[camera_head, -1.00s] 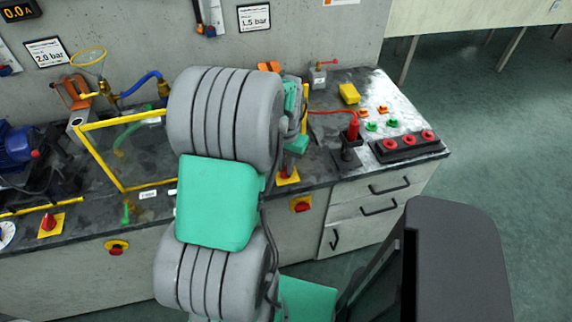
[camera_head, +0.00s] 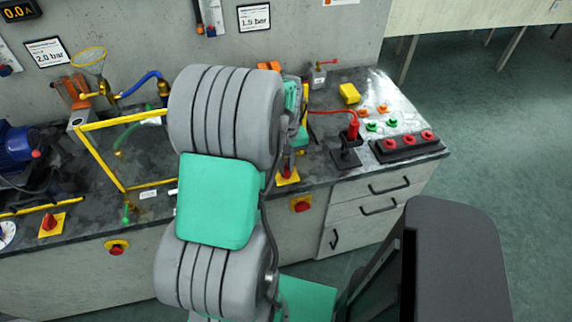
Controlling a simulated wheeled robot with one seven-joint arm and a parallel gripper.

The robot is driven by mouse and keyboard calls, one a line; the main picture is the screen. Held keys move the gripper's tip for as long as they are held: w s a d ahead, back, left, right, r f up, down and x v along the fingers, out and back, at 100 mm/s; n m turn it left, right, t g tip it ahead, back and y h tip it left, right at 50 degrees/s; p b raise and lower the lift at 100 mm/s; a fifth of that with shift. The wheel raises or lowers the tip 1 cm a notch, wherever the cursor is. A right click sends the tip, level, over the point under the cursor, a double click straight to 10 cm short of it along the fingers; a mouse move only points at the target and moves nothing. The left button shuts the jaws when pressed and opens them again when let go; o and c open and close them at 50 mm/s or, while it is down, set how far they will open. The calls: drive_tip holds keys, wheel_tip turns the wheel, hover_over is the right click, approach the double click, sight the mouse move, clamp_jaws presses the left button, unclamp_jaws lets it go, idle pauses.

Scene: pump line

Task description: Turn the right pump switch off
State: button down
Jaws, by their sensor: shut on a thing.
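The right pump switch (camera_head: 288,177) is a red knob on a yellow plate. It lies on the dark bench top just right of my large grey and teal arm. My gripper (camera_head: 287,158) is down over this knob, with its fingers shut on it. Most of the fingers and the knob are hidden by my arm, so the knob's angle cannot be read. The left pump switch (camera_head: 48,223), a similar red knob on a yellow plate, is at the far left of the bench.
A black joystick with a red grip (camera_head: 352,132) and a black box with red buttons (camera_head: 408,144) stand to the right. Red stop knobs on yellow plates (camera_head: 301,204) (camera_head: 116,248) are on the bench front. A yellow frame (camera_head: 124,122) stands left of my arm.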

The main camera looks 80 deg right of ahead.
sight(286, 168)
idle(0.5)
drive_tip(key=c, duration=1.4)
unclamp_jaws()
wheel_tip(286, 168, up, 8)
drive_tip(key=shift+f, duration=0.1)
